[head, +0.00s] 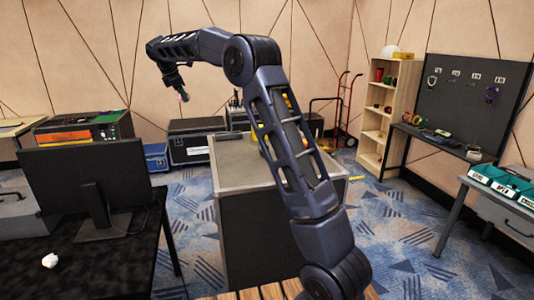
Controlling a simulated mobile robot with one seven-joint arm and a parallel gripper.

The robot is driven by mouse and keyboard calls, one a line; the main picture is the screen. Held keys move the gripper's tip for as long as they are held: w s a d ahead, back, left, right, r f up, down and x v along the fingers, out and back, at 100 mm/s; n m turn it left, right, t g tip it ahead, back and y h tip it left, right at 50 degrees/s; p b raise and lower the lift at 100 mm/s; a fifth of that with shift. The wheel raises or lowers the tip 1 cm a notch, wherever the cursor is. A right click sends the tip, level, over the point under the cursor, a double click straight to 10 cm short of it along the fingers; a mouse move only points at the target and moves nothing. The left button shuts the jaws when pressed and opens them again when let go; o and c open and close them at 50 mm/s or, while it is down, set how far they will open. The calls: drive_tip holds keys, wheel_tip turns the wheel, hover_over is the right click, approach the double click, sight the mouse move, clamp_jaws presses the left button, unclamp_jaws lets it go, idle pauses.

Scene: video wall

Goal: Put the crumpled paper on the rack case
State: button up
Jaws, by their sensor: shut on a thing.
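A white crumpled paper (49,261) lies on the black table at lower left, well apart from my gripper. My gripper (183,97) is raised at upper left, pointing down, far from that paper. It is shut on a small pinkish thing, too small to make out. A large dark case with a grey top and metal edging (232,165) stands in the middle; it looks like the rack case. My arm crosses in front of its right side and hides part of its top. Several small things, some yellow, show near its far right edge.
A black monitor (95,185) stands on the black table (110,270). Black trunks (195,140) and a blue box (155,155) line the back wall. A wooden shelf (390,110), a pegboard bench and a table with teal bins (500,180) are at right. Carpet between is clear.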

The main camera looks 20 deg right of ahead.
drive_tip(key=s+d+f+n, duration=0.1)
drive_tip(key=s+d, duration=0.2)
drive_tip(key=d, duration=1.6)
drive_tip(key=s+d+n, duration=0.1)
drive_tip(key=s+d, duration=0.2)
drive_tip(key=d, duration=1.6)
drive_tip(key=shift+y, duration=0.4)
wheel_tip(320, 180, down, 20)
drive_tip(key=shift+f, duration=2.75)
drive_tip(key=shift+f, duration=0.1)
drive_tip(key=o, duration=0.7)
drive_tip(key=shift+c, duration=0.2)
drive_tip(key=shift+o, duration=1.3)
